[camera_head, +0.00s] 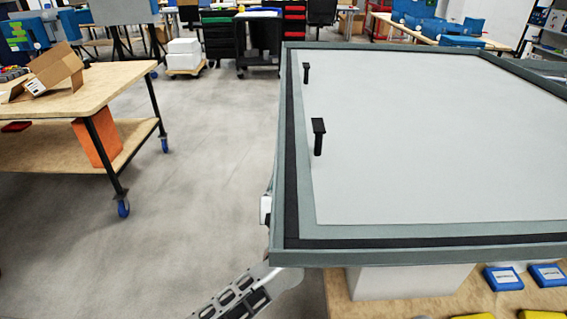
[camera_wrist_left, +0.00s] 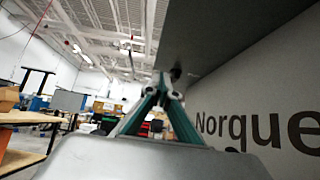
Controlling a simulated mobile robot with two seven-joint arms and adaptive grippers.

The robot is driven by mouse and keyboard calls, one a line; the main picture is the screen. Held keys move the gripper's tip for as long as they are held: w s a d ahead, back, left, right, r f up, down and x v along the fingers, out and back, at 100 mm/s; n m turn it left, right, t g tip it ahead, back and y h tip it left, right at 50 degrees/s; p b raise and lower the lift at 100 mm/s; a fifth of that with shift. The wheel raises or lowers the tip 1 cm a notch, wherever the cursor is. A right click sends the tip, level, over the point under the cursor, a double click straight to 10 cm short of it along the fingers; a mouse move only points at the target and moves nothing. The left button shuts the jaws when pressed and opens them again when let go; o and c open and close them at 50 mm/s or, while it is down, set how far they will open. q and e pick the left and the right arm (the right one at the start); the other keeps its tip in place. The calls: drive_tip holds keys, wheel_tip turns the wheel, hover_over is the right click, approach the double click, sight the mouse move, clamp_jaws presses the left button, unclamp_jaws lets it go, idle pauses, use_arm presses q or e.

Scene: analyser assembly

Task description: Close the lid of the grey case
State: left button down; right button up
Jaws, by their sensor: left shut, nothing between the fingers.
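The grey case shows in the head view as a large panel (camera_head: 430,140) with a pale inner face, a dark seal strip and a grey-green rim. Two black brackets stand on its left part. I cannot tell for sure whether this panel is the lid. In the left wrist view, a pale wall (camera_wrist_left: 250,120) with the letters "Norque" is at the right, below a dark overhanging panel (camera_wrist_left: 225,35). My left gripper (camera_wrist_left: 164,82) is shut and empty, its tips near the overhang's underside; contact is unclear. The head view shows only my left arm, passing beneath the near left corner.
A wooden bench (camera_head: 350,303) lies under the case, with blue boxes (camera_head: 503,278) at its front right. A wheeled wooden table (camera_head: 110,85) with an open carton (camera_head: 52,70) stands at the left. The floor (camera_head: 205,160) between is clear.

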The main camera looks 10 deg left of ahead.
sight(284, 99)
use_arm(q)
drive_tip(key=shift+w+a+r+p, duration=0.1)
drive_tip(key=shift+w+r+p, duration=0.2)
drive_tip(key=shift+r, duration=0.7)
drive_tip(key=shift+w+a+r+p, duration=0.1)
drive_tip(key=shift+w+r+p, duration=0.25)
drive_tip(key=shift+r, duration=0.7)
drive_tip(key=shift+w+a+r+p, duration=0.15)
drive_tip(key=shift+w+r, duration=0.25)
drive_tip(key=shift+r, duration=0.6)
drive_tip(key=shift+d, duration=0.1)
